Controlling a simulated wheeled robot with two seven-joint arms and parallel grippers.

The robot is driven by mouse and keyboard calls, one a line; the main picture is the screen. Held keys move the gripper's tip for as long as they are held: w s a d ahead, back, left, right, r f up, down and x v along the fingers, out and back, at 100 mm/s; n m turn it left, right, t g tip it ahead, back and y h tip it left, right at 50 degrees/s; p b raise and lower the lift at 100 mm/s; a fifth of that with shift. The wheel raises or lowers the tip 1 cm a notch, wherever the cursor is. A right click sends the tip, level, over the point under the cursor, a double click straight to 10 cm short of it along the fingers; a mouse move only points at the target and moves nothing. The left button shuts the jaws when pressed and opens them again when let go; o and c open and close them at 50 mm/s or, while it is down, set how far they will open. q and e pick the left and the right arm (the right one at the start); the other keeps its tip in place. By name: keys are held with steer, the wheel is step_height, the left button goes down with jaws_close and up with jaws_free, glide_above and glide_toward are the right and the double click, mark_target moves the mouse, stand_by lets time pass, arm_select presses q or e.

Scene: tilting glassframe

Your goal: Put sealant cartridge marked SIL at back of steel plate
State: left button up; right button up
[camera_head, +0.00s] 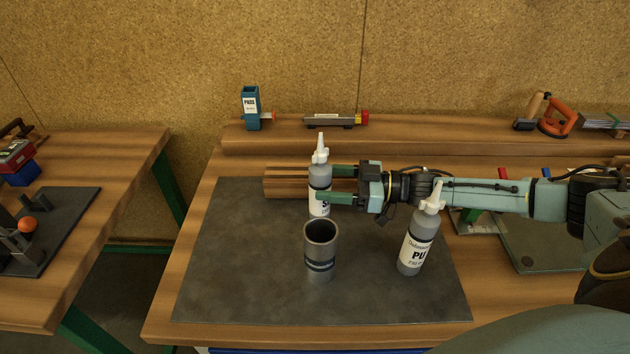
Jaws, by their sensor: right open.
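The sealant cartridge with a label starting with S (321,177) stands upright at the back of the dark steel plate (240,270). The rest of its label is hidden by a finger. My right gripper (335,183) reaches in from the right with its green fingers open, one at the cartridge's far side and one across its front. I cannot tell whether they touch it. A second cartridge marked PU (417,240) stands upright at the plate's right side. My left gripper is not in view.
A grey cup-like cylinder (320,250) stands in front of the S cartridge. A raised shelf (280,140) holds a blue box (251,108). The plate's left part is clear.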

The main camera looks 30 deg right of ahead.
steer(key=v, duration=0.8)
